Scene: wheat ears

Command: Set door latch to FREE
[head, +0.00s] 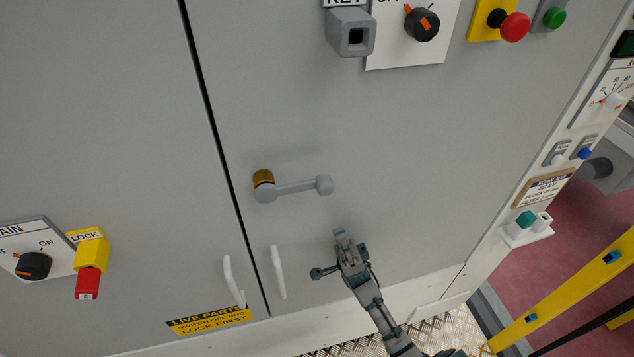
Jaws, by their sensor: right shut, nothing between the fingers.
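The door latch (295,187) is a grey lever on the grey cabinet door. Its pivot, with a brass-coloured collar (263,178), sits close to the dark door seam. The lever points right, nearly level, and ends in a round knob (324,184). No FREE marking can be read near it. My right gripper (341,236) is below and slightly right of the knob, apart from it in the picture. It is shut and empty. My left gripper is not in view.
Two white door handles (279,272) (232,281) stand out below the latch. A grey key box (351,32) and a black rotary switch (422,25) are above. A red padlock (88,282) hangs at lower left. A yellow rail (570,287) stands at right. The door around the latch is clear.

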